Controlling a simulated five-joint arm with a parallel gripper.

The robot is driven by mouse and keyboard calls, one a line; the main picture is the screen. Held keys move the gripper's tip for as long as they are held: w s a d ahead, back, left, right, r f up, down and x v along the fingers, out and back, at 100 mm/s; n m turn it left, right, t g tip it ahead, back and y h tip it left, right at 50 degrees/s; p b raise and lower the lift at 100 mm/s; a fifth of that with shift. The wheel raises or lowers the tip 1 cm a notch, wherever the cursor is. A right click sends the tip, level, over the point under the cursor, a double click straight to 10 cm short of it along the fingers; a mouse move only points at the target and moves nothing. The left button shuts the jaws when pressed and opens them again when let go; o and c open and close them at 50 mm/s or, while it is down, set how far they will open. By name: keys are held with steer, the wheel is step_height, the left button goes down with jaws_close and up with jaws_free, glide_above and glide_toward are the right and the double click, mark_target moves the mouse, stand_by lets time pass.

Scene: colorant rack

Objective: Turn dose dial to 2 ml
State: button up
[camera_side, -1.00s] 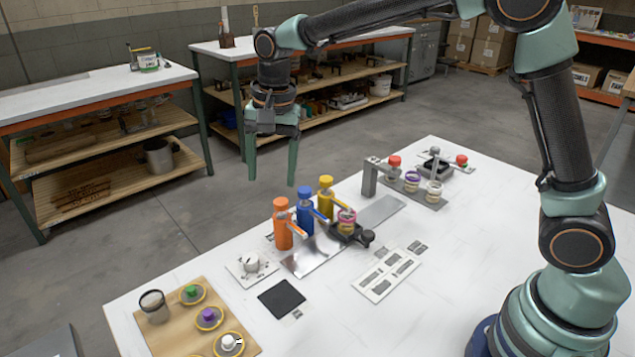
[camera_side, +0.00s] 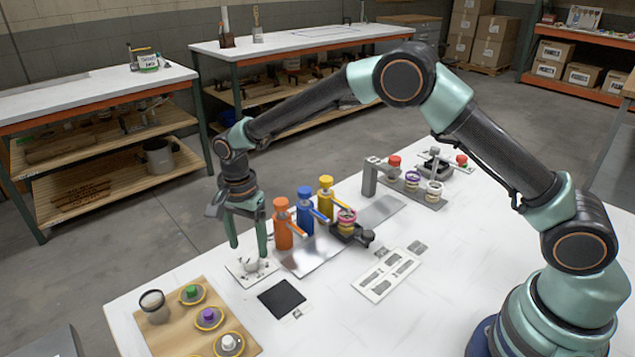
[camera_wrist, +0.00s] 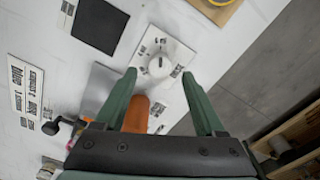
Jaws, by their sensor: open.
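The dose dial (camera_side: 250,266) is a white knob on a white square plate with dark markings, on the table left of the orange bottle. In the wrist view the dial (camera_wrist: 160,66) lies just beyond my fingertips, roughly between their lines, with a dark pointer mark on its top. My gripper (camera_side: 249,250) is open and empty, pointing down above the dial. Its green fingers also show in the wrist view (camera_wrist: 160,78), spread apart. The scale markings are too small to read.
The orange bottle (camera_side: 282,228) stands close to my gripper's right, with blue (camera_side: 305,206) and yellow (camera_side: 325,200) bottles behind it. A black pad (camera_side: 282,298) lies in front of the dial. A wooden board (camera_side: 180,335) with colored-knobbed items is at front left.

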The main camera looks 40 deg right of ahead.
mark_target(250, 258)
steer(key=shift+f, duration=1.9)
jaws_close()
